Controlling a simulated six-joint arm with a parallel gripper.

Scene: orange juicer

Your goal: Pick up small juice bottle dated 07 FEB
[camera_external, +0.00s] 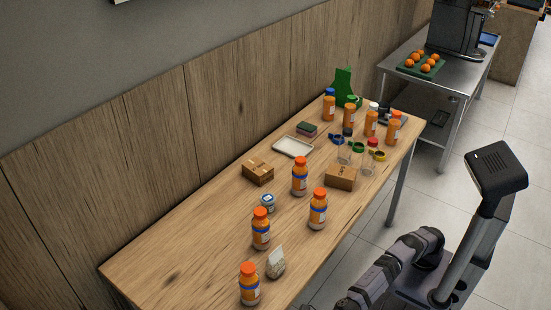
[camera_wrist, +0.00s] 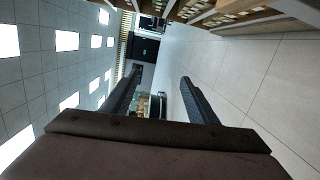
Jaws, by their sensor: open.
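Several orange-capped juice bottles stand upright on the wooden table in the external view. The larger ones are spread over the near half: a front bottle (camera_external: 249,285), one behind it (camera_external: 261,229), one at the right edge (camera_external: 317,210) and one near the middle (camera_external: 299,177). Smaller bottles cluster at the far end, such as this small bottle (camera_external: 329,108) and another small bottle (camera_external: 393,131). The date labels are too small to read, so I cannot tell which is dated 07 FEB. My gripper (camera_wrist: 158,88) is open and empty in the wrist view, away from the table.
The table (camera_external: 180,245) also holds cardboard boxes (camera_external: 341,178), a white tray (camera_external: 292,146), a tub (camera_external: 267,203), a bag (camera_external: 275,263) and a green stand (camera_external: 344,85). A metal side table (camera_external: 465,75) carries oranges (camera_external: 427,68). The table's left front is clear.

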